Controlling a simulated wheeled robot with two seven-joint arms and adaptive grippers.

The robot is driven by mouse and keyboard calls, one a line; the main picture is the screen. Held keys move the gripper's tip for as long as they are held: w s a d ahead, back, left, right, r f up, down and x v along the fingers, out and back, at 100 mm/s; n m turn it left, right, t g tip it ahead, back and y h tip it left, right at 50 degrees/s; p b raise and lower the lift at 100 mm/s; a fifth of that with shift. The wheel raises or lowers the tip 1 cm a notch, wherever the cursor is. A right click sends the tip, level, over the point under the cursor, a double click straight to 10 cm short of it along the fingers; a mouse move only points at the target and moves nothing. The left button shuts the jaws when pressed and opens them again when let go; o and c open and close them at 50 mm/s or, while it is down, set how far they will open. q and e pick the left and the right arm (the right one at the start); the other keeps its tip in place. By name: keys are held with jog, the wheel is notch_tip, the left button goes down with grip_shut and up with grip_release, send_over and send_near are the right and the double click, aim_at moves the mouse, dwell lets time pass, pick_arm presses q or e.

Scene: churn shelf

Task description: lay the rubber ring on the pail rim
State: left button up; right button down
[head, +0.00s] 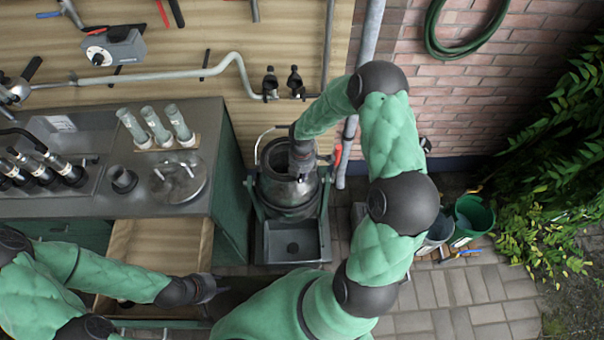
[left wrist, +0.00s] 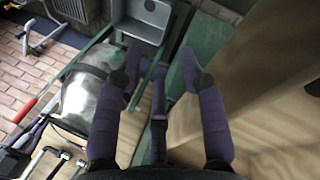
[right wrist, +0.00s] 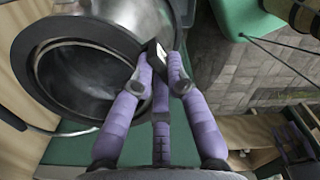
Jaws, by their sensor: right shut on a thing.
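The metal pail (head: 288,192) stands in a green frame beside the bench, its round mouth facing up. In the right wrist view its open rim (right wrist: 60,30) fills the upper left and the inside looks empty. My right gripper (head: 302,165) is at the rim's right side. In its own view (right wrist: 160,65) its fingers are shut on a small dark piece (right wrist: 154,52) at the rim edge. I cannot tell whether this piece is part of the rubber ring. My left gripper (head: 212,290) is open and empty by the open drawer, with its fingers apart (left wrist: 158,75).
The wooden drawer (head: 192,238) stands open under the bench (head: 222,150). A metal tray (head: 312,240) sits in front of the pail. Tools and a pipe hang on the back wall.

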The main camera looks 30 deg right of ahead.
jog(key=c, duration=1.2)
grip_release()
jog(key=shift+o, duration=0.2)
jog(key=shift+r, duration=0.1)
notch_tip(320, 180, up, 12)
